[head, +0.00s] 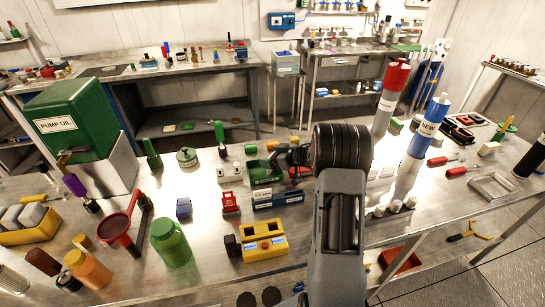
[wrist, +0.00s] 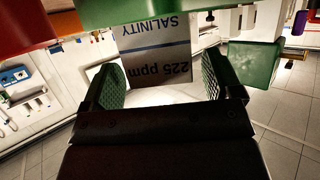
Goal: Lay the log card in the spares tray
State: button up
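My gripper (wrist: 168,80) is open in the wrist view, its two green-padded fingers wide apart. A pale card (wrist: 155,52) with a dark line, reading "SALINITY" and "225 ppm" upside down, shows between and beyond the fingers, with a gap to the right finger. In the head view my gripper (head: 290,157) is largely hidden by my black wrist, close to a green item (head: 264,172) on the bench. I cannot make out the card there. A blue tray-like box (head: 277,201) with a white label, too small to read, sits just in front; I cannot tell whether it is the spares tray.
A yellow box (head: 262,246) and a red item (head: 230,203) stand nearby. A green jar (head: 170,243) and red funnel (head: 118,228) are further left. A blue "NEW" cylinder (head: 424,130) and a red-topped cylinder (head: 390,95) stand right.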

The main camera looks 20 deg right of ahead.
jog(key=shift+r, duration=0.1)
jog(key=shift+s+d+r, duration=0.1)
jog(key=shift+r, duration=0.05)
jog(key=v, duration=0.6)
notch_tip(320, 180, up, 10)
jog(key=s+a+m+t+h, duration=0.1)
jog(key=a+m+t+h, duration=0.2)
jog(key=h, duration=0.6)
jog(key=s+a+f+m+g, duration=0.1)
jog(key=s+a+g, duration=0.4)
jog(key=s, duration=0.7)
jog(key=s+a+f+m+g+y, duration=0.1)
jog(key=s+a+f+m+g, duration=0.1)
jog(key=s+a+g, duration=0.3)
jog(key=s+a, duration=0.4)
jog(key=s, duration=0.3)
jog(key=shift+a+f+m+g+y, duration=0.15)
jog(key=shift+a+m+g+y, duration=0.05)
jog(key=shift+m+g+y, duration=0.1)
jog(key=shift+s, duration=0.15)
jog(key=shift+c, duration=0.2)
